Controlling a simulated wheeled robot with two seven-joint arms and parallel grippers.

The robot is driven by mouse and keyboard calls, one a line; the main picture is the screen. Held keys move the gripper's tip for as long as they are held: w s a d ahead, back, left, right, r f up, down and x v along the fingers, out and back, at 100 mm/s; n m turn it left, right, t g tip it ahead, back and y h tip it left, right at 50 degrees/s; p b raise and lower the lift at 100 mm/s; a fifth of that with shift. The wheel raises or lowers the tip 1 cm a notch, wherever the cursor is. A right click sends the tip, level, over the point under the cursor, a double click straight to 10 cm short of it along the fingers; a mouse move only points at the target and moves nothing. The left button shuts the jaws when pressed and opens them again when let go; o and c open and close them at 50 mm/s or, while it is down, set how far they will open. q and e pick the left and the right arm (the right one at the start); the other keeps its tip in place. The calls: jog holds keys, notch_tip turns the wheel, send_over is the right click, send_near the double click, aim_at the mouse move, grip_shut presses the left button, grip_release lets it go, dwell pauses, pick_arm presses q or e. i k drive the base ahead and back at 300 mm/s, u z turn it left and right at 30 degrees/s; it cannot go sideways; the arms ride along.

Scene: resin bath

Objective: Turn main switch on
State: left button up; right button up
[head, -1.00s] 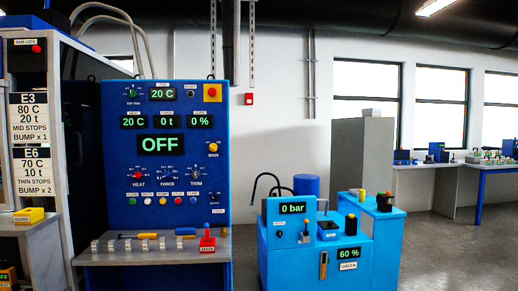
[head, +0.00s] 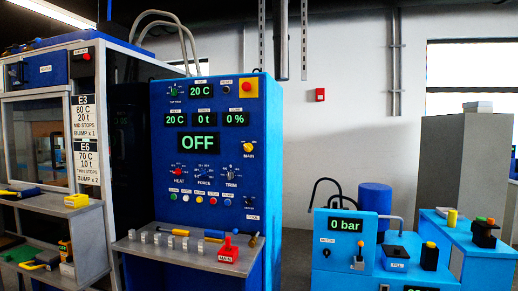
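The main switch (head: 248,147) is a small yellow-orange knob with a MAIN label under it. It sits on the right side of the blue control panel (head: 160,150), below a red button on a yellow square (head: 248,87). Its exact turned position is too small to tell. The large display (head: 199,144) reads OFF in green. A red piece labelled MAIN (head: 228,250) stands on the grey shelf (head: 190,258) under the panel. Neither of my grippers is in view.
Several small metal blocks and handled tools lie on the shelf. A grey side bench (head: 50,203) with yellow items stands at the left. A blue pump unit (head: 345,258) showing 0 bar is at the right. Floor shows little here.

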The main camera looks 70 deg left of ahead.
aim_at(248, 147)
jog(key=u, duration=0.3)
jog(key=i, duration=0.85)
jog(key=u, duration=1.5)
jog(key=i, duration=0.7)
jog(key=u, duration=0.7)
